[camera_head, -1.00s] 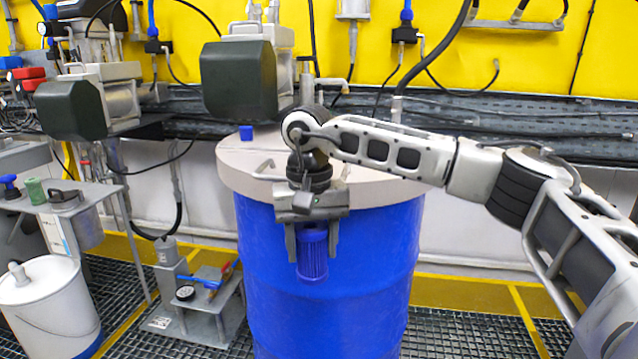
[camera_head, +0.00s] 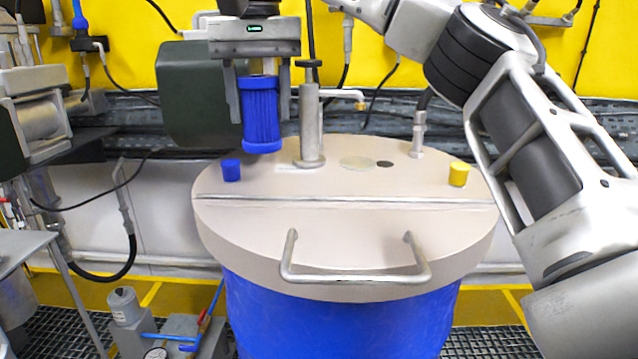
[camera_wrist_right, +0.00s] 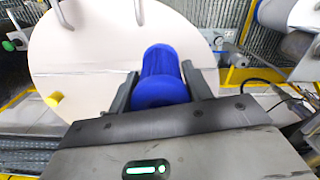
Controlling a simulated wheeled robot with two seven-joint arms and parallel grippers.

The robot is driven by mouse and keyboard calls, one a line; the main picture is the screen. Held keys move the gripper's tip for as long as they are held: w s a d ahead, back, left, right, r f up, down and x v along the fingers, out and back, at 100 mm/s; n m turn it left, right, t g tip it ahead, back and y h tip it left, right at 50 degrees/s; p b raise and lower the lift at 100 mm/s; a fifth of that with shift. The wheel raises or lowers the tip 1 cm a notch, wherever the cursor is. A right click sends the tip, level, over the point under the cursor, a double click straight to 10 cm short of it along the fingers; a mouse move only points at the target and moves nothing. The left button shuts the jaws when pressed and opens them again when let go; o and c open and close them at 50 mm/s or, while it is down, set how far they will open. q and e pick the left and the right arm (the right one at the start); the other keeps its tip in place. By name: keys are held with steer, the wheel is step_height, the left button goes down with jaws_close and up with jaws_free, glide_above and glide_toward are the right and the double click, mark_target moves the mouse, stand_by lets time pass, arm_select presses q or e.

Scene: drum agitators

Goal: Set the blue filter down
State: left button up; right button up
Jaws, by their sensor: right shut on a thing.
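The blue filter (camera_head: 261,115) is a ribbed blue cylinder held upright between the fingers of my right gripper (camera_head: 259,92). In the head view it is in front of the dark green motor housing, over the back left part of the drum lid (camera_head: 340,240). I cannot tell for sure whether its lower end touches the lid. In the right wrist view the filter (camera_wrist_right: 162,75) sits between both fingers of the shut right gripper (camera_wrist_right: 160,90), with the pale lid beyond it. My left gripper is not in view.
On the lid stand a small blue cap (camera_head: 231,170), a grey vertical pipe (camera_head: 309,125), a yellow cap (camera_head: 459,174) and a bent metal handle (camera_head: 355,277). The dark green motor housing (camera_head: 190,90) is close behind the filter. The lid's front half is bare apart from the handle.

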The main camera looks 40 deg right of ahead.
steer(key=shift+s+d+f, duration=0.65)
steer(key=shift+d+f, duration=1.45)
steer(key=shift+d, duration=0.15)
steer(key=shift+s+d+f, duration=0.65)
steer(key=shift+d+f, duration=1.5)
steer(key=shift+d, duration=0.1)
steer(key=shift+s+d+f, duration=0.65)
steer(key=shift+d+f, duration=1.45)
steer(key=shift+d, duration=0.15)
steer(key=shift+f, duration=0.15)
steer(key=o, duration=1)
steer(key=shift+c, duration=0.2)
